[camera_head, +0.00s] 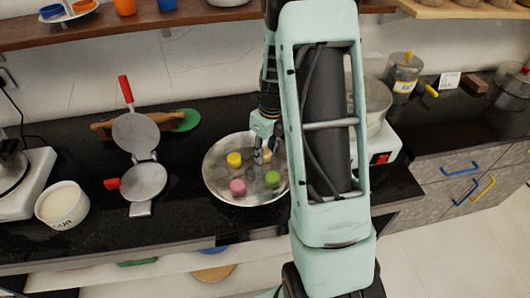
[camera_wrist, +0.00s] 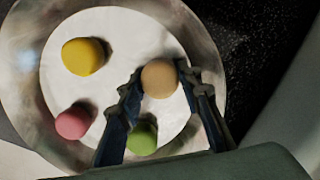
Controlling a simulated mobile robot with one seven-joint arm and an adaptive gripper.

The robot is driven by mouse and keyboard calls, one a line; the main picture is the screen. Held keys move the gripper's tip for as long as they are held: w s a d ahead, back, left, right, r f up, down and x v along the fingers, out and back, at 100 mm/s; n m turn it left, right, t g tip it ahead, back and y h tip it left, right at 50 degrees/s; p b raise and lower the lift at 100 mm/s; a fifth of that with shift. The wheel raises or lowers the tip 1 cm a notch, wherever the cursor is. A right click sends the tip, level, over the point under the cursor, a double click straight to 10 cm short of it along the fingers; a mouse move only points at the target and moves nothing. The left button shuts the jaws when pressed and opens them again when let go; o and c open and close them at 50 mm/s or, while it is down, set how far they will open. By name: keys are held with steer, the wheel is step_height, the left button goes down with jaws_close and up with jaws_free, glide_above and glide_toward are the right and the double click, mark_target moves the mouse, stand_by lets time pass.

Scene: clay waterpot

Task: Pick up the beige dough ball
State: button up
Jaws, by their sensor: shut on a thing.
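The beige dough ball (camera_wrist: 159,79) sits between the fingertips of my gripper (camera_wrist: 158,84) in the wrist view, with a finger against each side. My gripper is shut on it. In the head view, my gripper (camera_head: 261,154) reaches down over the right part of the round metal tray (camera_head: 222,186). The beige ball (camera_head: 266,154) is partly hidden there by the fingers. I cannot tell whether the ball is clear of the tray.
A yellow ball (camera_head: 234,160), a pink ball (camera_head: 238,187) and a green ball (camera_head: 272,179) lie on the tray. A metal press (camera_head: 140,160) and a white tub (camera_head: 62,205) stand to the left. A scale with a pot (camera_head: 372,145) stands behind my arm.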

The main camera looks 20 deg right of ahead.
steer(key=shift+w+r, duration=0.1)
steer(key=shift+r, duration=0.55)
steer(key=s+a+r+p, duration=0.1)
steer(key=s+a+r, duration=0.7)
steer(key=s+r, duration=0.3)
steer(key=shift+a+r, duration=0.3)
steer(key=shift+a, duration=0.1)
steer(key=o, duration=0.6)
steer(key=c, duration=0.5)
